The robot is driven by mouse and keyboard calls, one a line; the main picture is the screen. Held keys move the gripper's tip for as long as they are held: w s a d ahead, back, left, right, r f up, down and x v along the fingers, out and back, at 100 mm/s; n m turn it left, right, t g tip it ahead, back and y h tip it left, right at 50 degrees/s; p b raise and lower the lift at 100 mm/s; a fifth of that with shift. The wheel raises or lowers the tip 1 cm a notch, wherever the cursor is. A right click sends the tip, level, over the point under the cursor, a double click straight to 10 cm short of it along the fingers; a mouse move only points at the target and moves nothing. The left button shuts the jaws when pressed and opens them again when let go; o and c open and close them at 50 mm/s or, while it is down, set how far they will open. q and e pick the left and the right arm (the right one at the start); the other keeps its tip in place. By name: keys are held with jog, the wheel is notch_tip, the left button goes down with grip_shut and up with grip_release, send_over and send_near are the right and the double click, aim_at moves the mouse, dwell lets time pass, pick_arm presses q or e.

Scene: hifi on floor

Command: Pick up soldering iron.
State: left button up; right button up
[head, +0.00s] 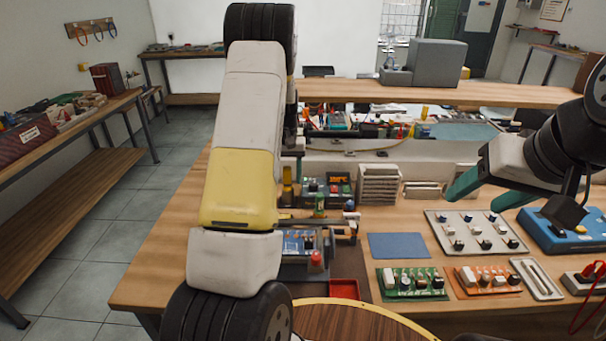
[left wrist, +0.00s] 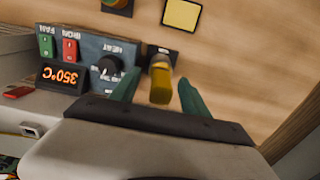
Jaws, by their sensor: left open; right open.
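The soldering iron shows in the left wrist view as a yellow handle (left wrist: 160,84) that sticks up out of a dark holder. My left gripper (left wrist: 159,76) is open, with one green finger on each side of the handle and a visible gap to each. In the head view a yellow upright piece (head: 287,188), which looks like the handle, shows beside my left arm. My left arm hides the left fingers there. My right gripper (head: 473,201) is open and empty above the right part of the bench.
The heat station (left wrist: 75,65) with its 350°C display stands close beside the iron. A yellow pad (left wrist: 181,14) lies near it. A blue mat (head: 397,246), a green board (head: 413,283) and a grey panel with knobs (head: 475,232) lie to the right.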

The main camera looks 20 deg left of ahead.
pick_arm(q)
jog(key=shift+f, duration=0.8)
grip_shut()
jog(key=shift+r, duration=0.15)
notch_tip(320, 180, up, 10)
jog(key=shift+f, duration=0.1)
